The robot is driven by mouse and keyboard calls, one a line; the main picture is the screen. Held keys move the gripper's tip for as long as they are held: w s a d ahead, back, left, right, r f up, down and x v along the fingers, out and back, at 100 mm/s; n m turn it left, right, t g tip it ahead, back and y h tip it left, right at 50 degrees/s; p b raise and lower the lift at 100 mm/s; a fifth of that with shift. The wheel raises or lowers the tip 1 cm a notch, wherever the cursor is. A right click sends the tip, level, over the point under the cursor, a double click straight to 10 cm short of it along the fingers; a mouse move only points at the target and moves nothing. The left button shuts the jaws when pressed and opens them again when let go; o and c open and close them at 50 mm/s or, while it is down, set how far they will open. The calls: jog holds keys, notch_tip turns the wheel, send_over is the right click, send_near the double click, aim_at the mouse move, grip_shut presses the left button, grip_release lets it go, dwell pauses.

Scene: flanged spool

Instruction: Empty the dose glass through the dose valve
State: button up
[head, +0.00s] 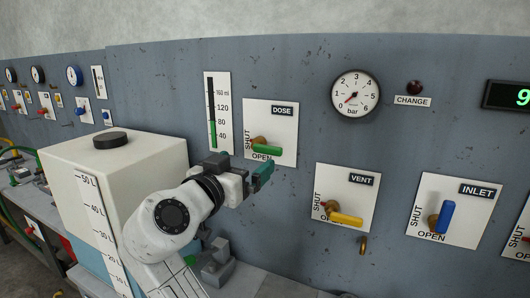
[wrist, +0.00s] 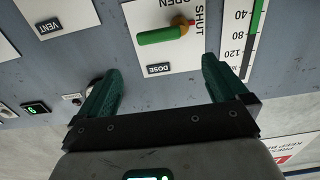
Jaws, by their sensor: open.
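The dose valve has a green lever (head: 267,150) on a white plate marked DOSE, SHUT and OPEN. The lever lies across, and its red tip points to the word SHUT. It also shows in the wrist view (wrist: 160,37), upside down. The dose glass (head: 212,134) is a narrow scale left of the plate, with green filling to about the 80 mark; part of it shows in the wrist view (wrist: 257,22). My gripper (head: 262,176) is open and empty, just below the dose plate in the head view and apart from the lever. The lever appears beyond the fingertips (wrist: 160,75).
The yellow vent lever (head: 346,219) and blue inlet lever (head: 446,217) are to the right on the panel. A pressure gauge (head: 355,94) and dark CHANGE lamp (head: 414,88) sit above. A cream tank (head: 70,150) stands at left, beside my arm.

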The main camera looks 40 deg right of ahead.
aim_at(266, 147)
jog(key=p+x, duration=0.2)
jog(key=x, duration=0.7)
jog(key=shift+w+d, duration=0.1)
jog(key=shift+d, duration=0.25)
jog(key=shift+c, duration=0.3)
jog(key=c, duration=1.3)
